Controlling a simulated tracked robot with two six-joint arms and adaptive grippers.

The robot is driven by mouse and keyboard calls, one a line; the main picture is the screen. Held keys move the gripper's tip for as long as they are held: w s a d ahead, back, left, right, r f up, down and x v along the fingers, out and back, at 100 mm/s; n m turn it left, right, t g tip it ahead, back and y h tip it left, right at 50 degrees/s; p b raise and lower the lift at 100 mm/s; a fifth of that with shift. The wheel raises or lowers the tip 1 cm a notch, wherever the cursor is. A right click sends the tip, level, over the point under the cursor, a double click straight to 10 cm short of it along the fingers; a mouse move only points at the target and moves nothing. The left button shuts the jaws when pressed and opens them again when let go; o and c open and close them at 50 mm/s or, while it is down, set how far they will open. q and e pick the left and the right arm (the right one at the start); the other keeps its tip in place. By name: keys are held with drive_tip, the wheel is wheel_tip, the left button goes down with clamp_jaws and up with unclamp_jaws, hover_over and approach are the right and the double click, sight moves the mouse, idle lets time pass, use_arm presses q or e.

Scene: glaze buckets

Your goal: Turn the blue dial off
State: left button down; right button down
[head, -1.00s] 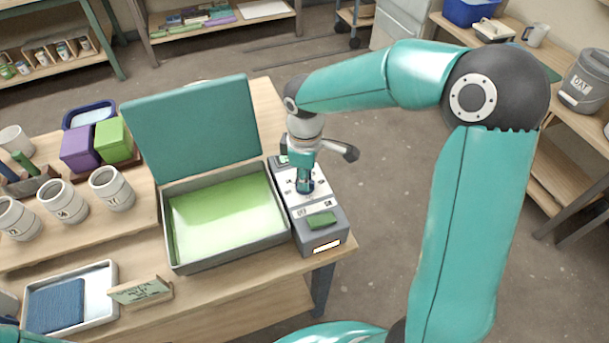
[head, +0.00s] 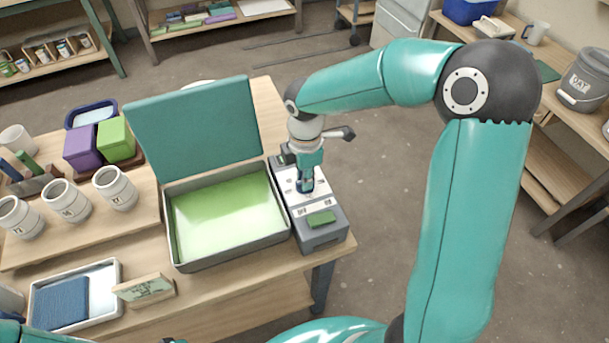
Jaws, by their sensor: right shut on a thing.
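The blue dial (head: 304,188) is on the top face of a grey control box (head: 322,236) at the right side of the table. My right gripper (head: 305,187) points down from above and is shut on the dial. The fingers hide most of the dial, so its pointer cannot be made out. The markings around it are too small to read. The box's front shows no lit window.
An open shallow case (head: 178,263) with a green glowing bed and raised teal lid (head: 196,130) stands directly left of the box. White cups (head: 115,188), a tray (head: 118,270) and a small sign (head: 146,289) are further left.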

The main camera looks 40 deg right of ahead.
drive_tip(key=shift+w+r, duration=0.1)
drive_tip(key=shift+w, duration=0.05)
drive_tip(key=c, duration=1.2)
unclamp_jaws()
drive_tip(key=shift+o, duration=0.2)
wheel_tip(320, 180, up, 12)
